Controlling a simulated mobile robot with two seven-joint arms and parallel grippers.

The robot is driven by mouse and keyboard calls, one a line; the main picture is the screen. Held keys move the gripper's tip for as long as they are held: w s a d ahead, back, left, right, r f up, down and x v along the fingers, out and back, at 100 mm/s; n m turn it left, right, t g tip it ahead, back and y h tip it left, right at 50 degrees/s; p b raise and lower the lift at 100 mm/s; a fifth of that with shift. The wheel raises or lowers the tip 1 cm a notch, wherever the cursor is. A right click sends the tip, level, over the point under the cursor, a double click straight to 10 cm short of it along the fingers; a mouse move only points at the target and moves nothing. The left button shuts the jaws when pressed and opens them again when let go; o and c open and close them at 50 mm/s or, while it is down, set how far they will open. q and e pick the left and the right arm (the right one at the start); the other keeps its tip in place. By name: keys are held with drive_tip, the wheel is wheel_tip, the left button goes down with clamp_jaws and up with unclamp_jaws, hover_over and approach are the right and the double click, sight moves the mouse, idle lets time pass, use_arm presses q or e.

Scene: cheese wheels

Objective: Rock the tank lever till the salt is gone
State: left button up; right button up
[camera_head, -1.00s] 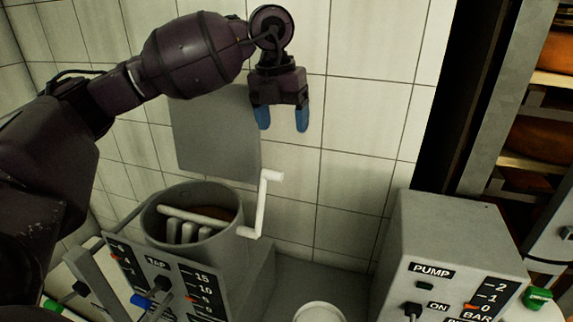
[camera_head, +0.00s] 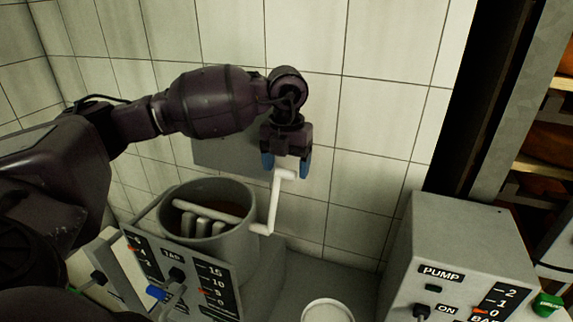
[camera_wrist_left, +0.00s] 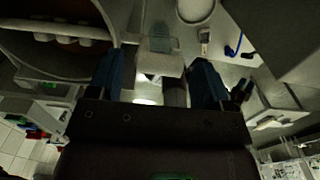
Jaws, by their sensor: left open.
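The tank (camera_head: 222,245) is a grey round vessel at the lower left in the head view, with a white bar and paddles (camera_head: 203,225) inside over a brownish content. Its white crank lever (camera_head: 273,203) stands up at the tank's right side, with the handle at the top. My left gripper (camera_head: 286,168) points down over the handle, its blue fingers open on either side of it. In the left wrist view the lever's handle (camera_wrist_left: 158,66) lies between the open fingers (camera_wrist_left: 160,85). I cannot see any salt clearly. My right gripper is not in view.
A panel marked TAP (camera_head: 180,270) stands in front of the tank. A grey PUMP box (camera_head: 450,255) is at the right. A white round vessel (camera_head: 327,311) is between them. Shelves with cheese wheels (camera_head: 553,143) stand at the far right. A tiled wall is behind.

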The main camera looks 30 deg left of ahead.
use_arm(q)
drive_tip(key=shift+f, duration=0.4)
drive_tip(key=c, duration=1.2)
